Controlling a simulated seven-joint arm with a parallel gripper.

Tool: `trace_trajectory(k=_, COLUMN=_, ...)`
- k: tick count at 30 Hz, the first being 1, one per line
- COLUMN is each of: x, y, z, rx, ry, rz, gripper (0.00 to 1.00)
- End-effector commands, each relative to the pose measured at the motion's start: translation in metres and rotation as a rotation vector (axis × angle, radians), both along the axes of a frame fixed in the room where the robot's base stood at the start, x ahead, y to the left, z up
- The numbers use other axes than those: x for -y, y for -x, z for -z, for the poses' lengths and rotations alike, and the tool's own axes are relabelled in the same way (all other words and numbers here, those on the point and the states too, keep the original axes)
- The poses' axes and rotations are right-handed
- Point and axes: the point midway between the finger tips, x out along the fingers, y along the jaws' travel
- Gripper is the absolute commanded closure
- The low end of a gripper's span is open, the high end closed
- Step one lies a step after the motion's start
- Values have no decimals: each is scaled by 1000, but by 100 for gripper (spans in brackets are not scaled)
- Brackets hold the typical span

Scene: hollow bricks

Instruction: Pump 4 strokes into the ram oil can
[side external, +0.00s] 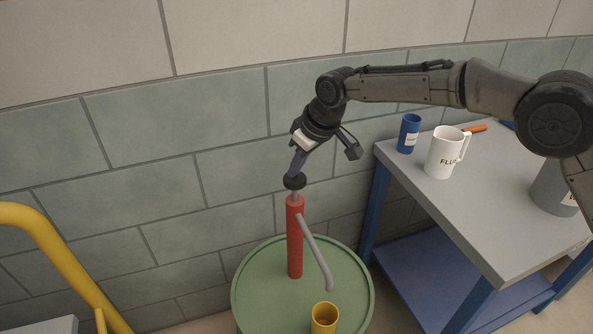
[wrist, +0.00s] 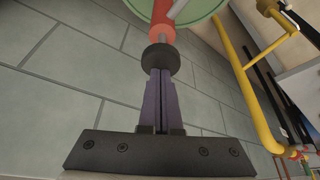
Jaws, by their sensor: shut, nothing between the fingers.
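A red hand pump (side external: 295,240) stands upright on a green drum lid (side external: 255,290). Its black knob (side external: 291,183) sits on a grey rod, a short length of which shows above the red barrel. A grey spout (side external: 318,255) slopes down from the barrel towards a yellow can (side external: 324,318) on the lid; no label shows on it. My gripper (side external: 297,170) is shut and empty, tilted, with its fingertips at the top of the knob. In the wrist view the shut fingers (wrist: 160,80) meet the knob (wrist: 159,60); I cannot tell how firmly they touch.
A blue and grey bench at right holds a blue cup (side external: 409,133), a white jug marked FLUX (side external: 444,152), an orange-handled item (side external: 475,128) and a grey container (side external: 556,187). A yellow rail (side external: 50,255) stands at left. A block wall is close behind.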

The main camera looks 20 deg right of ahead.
Motion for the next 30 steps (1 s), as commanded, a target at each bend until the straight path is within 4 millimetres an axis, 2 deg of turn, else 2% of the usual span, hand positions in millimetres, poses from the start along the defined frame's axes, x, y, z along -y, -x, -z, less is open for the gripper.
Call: trace_trajectory(k=30, x=1, y=2, z=34, rx=-10, ry=5, rz=0, gripper=100)
